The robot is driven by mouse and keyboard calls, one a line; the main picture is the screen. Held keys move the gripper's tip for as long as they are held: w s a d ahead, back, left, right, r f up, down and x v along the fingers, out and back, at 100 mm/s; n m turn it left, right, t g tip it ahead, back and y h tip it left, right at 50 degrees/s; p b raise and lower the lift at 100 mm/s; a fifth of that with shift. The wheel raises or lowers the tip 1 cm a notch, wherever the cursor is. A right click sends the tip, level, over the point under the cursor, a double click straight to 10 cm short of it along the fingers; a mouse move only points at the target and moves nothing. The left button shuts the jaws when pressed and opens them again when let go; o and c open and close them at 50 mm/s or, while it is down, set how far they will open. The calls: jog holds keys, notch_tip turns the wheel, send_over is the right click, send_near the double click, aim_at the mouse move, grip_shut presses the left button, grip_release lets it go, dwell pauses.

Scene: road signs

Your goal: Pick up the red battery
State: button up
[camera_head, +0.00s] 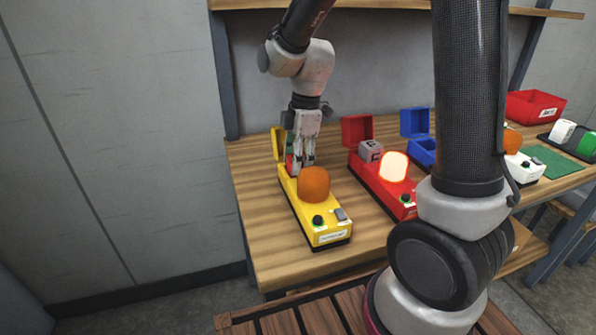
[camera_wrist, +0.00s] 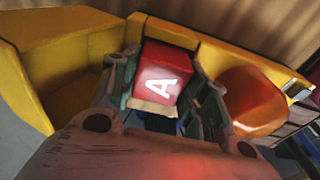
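The red battery is a red block with a white letter A (camera_wrist: 163,77) and a tan lower edge. It sits in the yellow device (camera_head: 322,228), behind the orange dome, and a sliver of its red side (camera_head: 289,160) shows beside my fingers in the head view. My gripper (camera_head: 301,168) points down over the back of that device. In the wrist view my gripper (camera_wrist: 160,100) has one finger on each side of the battery, very close to its sides. Whether both fingers press on it cannot be told.
The orange dome (camera_head: 314,184) stands just in front of my fingers. The yellow lid (camera_head: 277,143) is open behind them. To the right are a red device (camera_head: 402,203) with a grey block (camera_head: 371,151) and a lit dome, and a blue open box (camera_head: 423,150). A red bin (camera_head: 535,107) stands farther right.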

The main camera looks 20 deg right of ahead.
jog(key=c, duration=0.7)
jog(key=shift+o, duration=0.2)
jog(key=shift+r, duration=0.15)
notch_tip(320, 180, up, 10)
jog(key=shift+f, duration=0.1)
